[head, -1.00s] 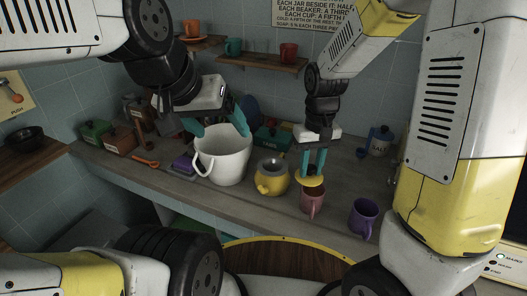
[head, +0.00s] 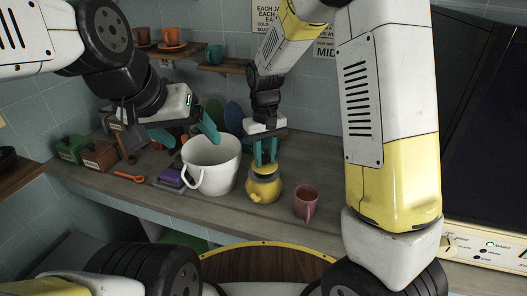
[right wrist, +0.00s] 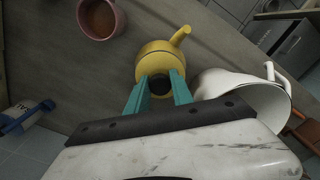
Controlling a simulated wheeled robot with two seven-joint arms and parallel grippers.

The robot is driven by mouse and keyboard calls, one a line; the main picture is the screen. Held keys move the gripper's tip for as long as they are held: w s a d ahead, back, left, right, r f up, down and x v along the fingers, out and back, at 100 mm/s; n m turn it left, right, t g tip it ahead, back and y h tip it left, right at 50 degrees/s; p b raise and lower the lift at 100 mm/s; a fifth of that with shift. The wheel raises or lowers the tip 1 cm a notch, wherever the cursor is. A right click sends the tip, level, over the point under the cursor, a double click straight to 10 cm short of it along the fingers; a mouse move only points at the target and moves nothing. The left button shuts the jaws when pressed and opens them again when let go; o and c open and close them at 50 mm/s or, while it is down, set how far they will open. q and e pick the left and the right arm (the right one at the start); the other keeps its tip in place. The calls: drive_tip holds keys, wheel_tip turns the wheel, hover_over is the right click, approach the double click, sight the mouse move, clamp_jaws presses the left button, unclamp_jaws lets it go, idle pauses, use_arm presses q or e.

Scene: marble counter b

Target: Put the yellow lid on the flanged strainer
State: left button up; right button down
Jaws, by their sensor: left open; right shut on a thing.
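The flanged strainer appears to be the yellow spouted vessel (head: 263,190) on the counter, right of the white pot. Its spout points toward the front. My right gripper (head: 265,160) points down above it, shut on the yellow lid (head: 264,170). The lid is at the vessel's mouth; I cannot tell whether it is seated or slightly above. In the right wrist view, yellow (right wrist: 160,62) shows just beyond the teal fingers, with a dark middle between them. My left gripper (head: 186,132) is open and empty above the white pot's back left rim.
The large white pot (head: 211,165) stands close left of the vessel. A pink mug (head: 305,203) with brown contents stands to the right. A purple block (head: 170,178), an orange spoon (head: 128,177) and small boxes lie left. A shelf (head: 222,69) is on the wall behind.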

sight(264, 163)
drive_tip(key=shift+w+a+f, duration=0.1)
drive_tip(key=shift+w, duration=0.65)
drive_tip(key=shift+f, duration=1.7)
drive_tip(key=c, duration=1.1)
unclamp_jaws()
drive_tip(key=shift+f, duration=0.1)
